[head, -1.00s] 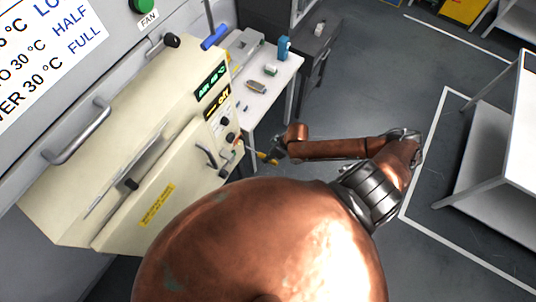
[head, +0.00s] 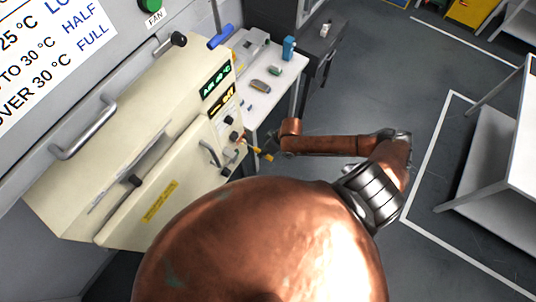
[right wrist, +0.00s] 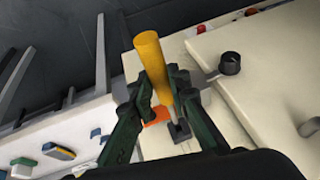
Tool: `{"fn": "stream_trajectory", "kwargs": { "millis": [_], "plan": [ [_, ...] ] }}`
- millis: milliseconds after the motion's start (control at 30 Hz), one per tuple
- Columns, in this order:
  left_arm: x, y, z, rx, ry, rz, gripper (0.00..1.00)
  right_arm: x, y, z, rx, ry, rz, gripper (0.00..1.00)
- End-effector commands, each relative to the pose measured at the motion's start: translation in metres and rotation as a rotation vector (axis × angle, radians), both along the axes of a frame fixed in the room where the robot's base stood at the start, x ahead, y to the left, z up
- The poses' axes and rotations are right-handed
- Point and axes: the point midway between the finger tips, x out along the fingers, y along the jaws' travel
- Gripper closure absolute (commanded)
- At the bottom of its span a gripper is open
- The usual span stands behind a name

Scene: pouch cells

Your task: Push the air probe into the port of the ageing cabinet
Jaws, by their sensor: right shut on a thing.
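The ageing cabinet (head: 130,170) is the cream box on the left of the head view, with a lit AIR display (head: 216,80) on its right side. My right gripper (head: 271,150) is beside that side, small and partly unclear. In the right wrist view its green-black fingers (right wrist: 163,88) are shut on the air probe (right wrist: 149,50), which has a yellow-orange cylindrical handle. The probe also shows in the head view (head: 263,154). An orange patch (right wrist: 155,116) lies behind the fingers. I cannot make out the port or whether the probe tip touches it. My left gripper is not in view.
A black knob (right wrist: 230,63) is on the cabinet panel near the gripper. A white side table (head: 268,98) with small items stands beyond the cabinet. A white shelf unit (head: 510,140) stands at right. The floor between is clear.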

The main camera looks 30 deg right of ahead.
Motion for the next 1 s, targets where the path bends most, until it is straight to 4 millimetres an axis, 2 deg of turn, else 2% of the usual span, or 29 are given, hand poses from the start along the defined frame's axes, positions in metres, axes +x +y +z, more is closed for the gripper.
{"fn": "stream_trajectory", "kwargs": {
  "millis": [300, 1000],
  "plan": [
    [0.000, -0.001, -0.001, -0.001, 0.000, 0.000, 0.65, 0.013, 0.006, 0.000, 0.001, 0.001, -0.001, 1.00],
    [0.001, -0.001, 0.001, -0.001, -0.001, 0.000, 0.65, 0.014, 0.006, 0.001, 0.001, 0.001, -0.001, 1.00]
  ]
}}
